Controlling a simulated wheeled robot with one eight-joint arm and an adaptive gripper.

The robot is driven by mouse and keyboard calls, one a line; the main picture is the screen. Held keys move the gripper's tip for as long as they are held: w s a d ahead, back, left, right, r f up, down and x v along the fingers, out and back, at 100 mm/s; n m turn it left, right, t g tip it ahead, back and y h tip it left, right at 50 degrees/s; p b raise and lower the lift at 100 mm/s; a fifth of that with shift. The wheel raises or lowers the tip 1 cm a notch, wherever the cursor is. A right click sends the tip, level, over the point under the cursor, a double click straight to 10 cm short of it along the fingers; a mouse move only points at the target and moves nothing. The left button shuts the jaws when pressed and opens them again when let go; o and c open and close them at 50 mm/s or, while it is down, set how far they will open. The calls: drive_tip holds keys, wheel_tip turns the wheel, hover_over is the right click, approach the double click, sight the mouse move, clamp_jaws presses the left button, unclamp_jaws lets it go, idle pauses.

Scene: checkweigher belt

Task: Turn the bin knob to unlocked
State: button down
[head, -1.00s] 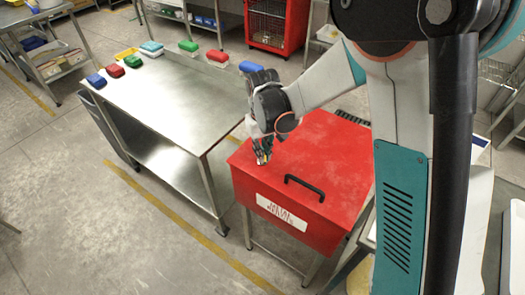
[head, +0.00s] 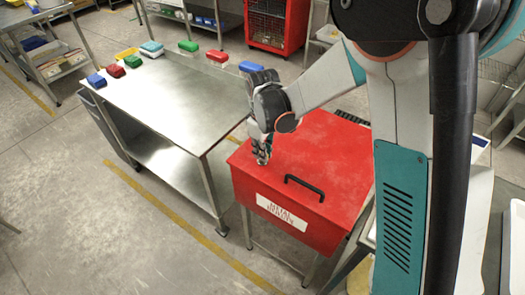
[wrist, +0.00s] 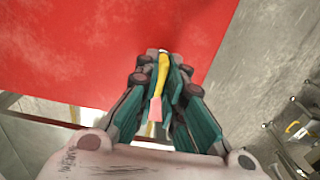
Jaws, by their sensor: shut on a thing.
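The red bin (head: 325,160) stands on a metal frame, with a black handle (head: 303,188) and a white label (head: 282,213) at its front. My gripper (head: 262,157) points down at the left part of the bin's lid. In the wrist view my gripper (wrist: 160,75) is shut on a narrow yellow knob (wrist: 162,72) over the red lid (wrist: 90,50). A pinkish tip (wrist: 155,108) shows at the knob's near end. The fingers hide the knob in the head view, and I cannot read its lock position.
A steel table (head: 165,95) stands to the left, with several small coloured boxes along its far and left edges. The floor at front left is clear.

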idle(0.3)
drive_tip(key=c, duration=1.7)
unclamp_jaws()
wheel_tip(320, 180, up, 12)
